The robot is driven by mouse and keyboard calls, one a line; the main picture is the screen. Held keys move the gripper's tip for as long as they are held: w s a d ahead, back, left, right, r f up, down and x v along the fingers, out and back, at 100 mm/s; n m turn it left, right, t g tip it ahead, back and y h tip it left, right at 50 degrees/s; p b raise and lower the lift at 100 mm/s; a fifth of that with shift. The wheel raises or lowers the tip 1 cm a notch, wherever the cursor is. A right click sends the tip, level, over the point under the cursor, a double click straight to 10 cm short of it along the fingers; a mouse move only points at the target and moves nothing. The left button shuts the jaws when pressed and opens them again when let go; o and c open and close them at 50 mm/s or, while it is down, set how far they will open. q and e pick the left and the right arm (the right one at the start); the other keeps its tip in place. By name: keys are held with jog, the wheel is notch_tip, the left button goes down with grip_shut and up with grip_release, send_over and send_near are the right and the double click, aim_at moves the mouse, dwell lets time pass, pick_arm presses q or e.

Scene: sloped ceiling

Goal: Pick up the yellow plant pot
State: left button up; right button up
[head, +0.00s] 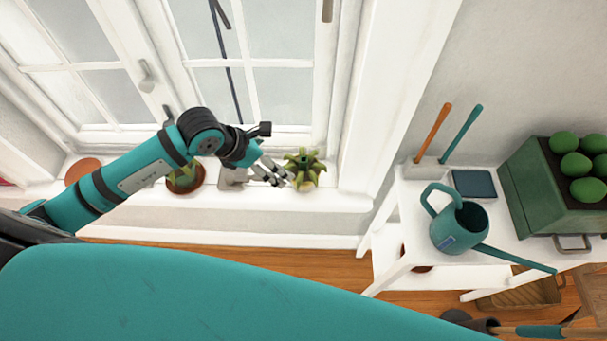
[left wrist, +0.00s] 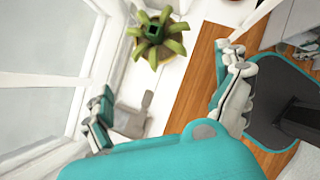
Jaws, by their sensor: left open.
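A spiky green plant (head: 304,167) stands on the white sill near its right end. It also shows at the top of the left wrist view (left wrist: 172,45). Its leaves cover most of its pot; an olive-yellow pot edge shows in the head view and looks more orange in the left wrist view. My left gripper (head: 280,177) is just left of this plant in the head view. Its fingers are spread wide and empty in the left wrist view (left wrist: 168,98), with the plant beyond them. My right gripper is not in view.
A grey block (head: 232,178) and a second plant in a reddish-brown pot (head: 187,186) stand left on the sill. The window is behind. A white table (head: 415,195) at right holds a teal watering can (head: 458,228) and a green crate (head: 530,190).

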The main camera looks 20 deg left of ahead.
aim_at(304, 169)
pick_arm(q)
jog(key=x, duration=1)
jog(key=shift+r, duration=0.1)
jog(key=shift+w+r+p+x, duration=0.1)
jog(key=shift+w+p+x, duration=0.05)
jog(key=shift+x, duration=1.3)
jog(key=shift+w+r+p+x, duration=0.15)
jog(key=shift+x, duration=1.35)
jog(key=shift+d, duration=0.2)
jog(key=shift+c, duration=0.3)
jog(key=c, duration=1.4)
jog(key=shift+o, duration=0.2)
jog(key=shift+r, duration=0.1)
